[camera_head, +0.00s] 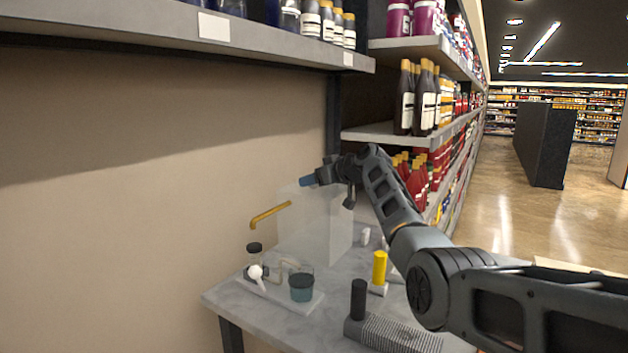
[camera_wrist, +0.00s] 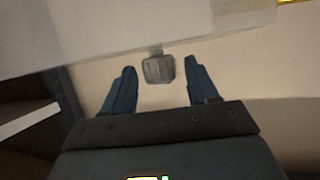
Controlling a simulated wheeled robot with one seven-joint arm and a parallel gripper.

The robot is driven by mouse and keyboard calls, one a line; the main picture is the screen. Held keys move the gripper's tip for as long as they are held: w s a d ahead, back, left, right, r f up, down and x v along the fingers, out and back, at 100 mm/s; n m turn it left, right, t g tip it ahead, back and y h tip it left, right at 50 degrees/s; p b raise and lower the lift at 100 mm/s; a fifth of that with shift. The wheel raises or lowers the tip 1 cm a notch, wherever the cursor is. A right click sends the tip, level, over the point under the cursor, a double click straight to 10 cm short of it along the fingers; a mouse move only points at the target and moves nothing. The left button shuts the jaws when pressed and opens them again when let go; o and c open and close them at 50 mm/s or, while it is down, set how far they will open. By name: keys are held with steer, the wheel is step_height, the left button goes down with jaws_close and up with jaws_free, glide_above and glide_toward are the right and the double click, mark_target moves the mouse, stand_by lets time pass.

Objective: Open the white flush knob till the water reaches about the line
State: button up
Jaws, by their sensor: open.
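A tall translucent tank (camera_head: 318,222) stands on the table, and its pale edge crosses the top of the wrist view (camera_wrist: 150,25). My gripper (camera_head: 306,181) is at the tank's upper part. In the wrist view its two blue fingers are apart. A grey, block-shaped knob (camera_wrist: 158,70) on a short stem by the tank's edge shows between the fingertips, with gaps on both sides; I cannot tell if this is the flush knob. A white round-ended piece (camera_head: 255,271) sits low on the small base. A jar (camera_head: 302,288) beside it holds dark teal liquid. I cannot make out the line.
A yellow bent pipe (camera_head: 270,214) juts left from the tank. A black-capped part (camera_head: 255,249), a yellow cylinder (camera_head: 379,267) and a black cylinder (camera_head: 358,299) stand on the grey table (camera_head: 228,299). A shelf (camera_head: 180,28) overhangs above; stocked shelves stand right.

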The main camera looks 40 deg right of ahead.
steer(key=shift+w+a+f, duration=0.1)
steer(key=shift+w+f, duration=0.05)
steer(key=shift+w, duration=0.1)
steer(key=c, duration=1)
steer(key=shift+o, duration=0.2)
